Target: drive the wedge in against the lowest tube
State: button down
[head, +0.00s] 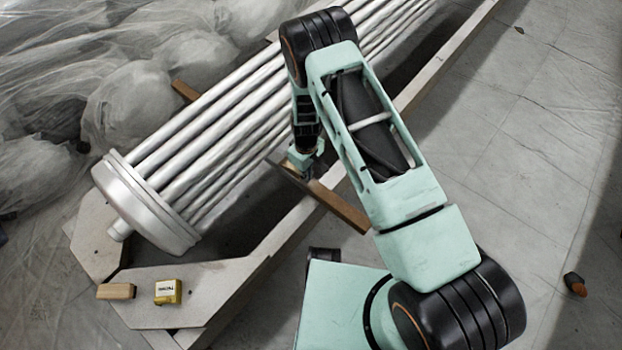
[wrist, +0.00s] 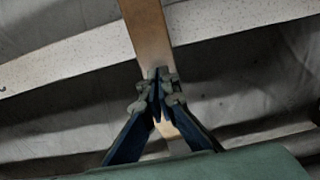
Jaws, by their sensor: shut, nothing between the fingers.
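A bundle of pale metal tubes (head: 215,135) with a round end plate (head: 145,205) lies slantwise in a long grey cradle (head: 255,262). A brown wooden bar (head: 342,207) crosses the cradle's near rail and runs toward the bundle's underside. It also shows in the wrist view (wrist: 146,32). My gripper (head: 303,172) is shut and empty, pointing down over this bar near the bundle's lower side. In the wrist view its closed fingertips (wrist: 160,78) overlap the bar; contact is unclear. I cannot clearly tell the wedge from the bar, and the lowest tube's contact is hidden.
A small wooden block (head: 116,291) and a yellow labelled box (head: 168,292) rest at the cradle's near end. Plastic-wrapped lumps (head: 130,100) crowd the left. An orange-and-black object (head: 575,284) lies on the right floor, which is mostly clear.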

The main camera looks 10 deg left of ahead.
aim_at(292, 166)
jog(key=w+a+b, duration=0.1)
jog(key=a, duration=0.1)
jog(key=w+a+b, duration=0.1)
jog(key=shift+w+a+f, duration=0.1)
jog(key=shift+a+f, duration=0.1)
jog(key=shift+a, duration=0.15)
jog(key=shift+w+a+r, duration=0.15)
jog(key=shift+a+r, duration=0.05)
jog(key=shift+a, duration=0.05)
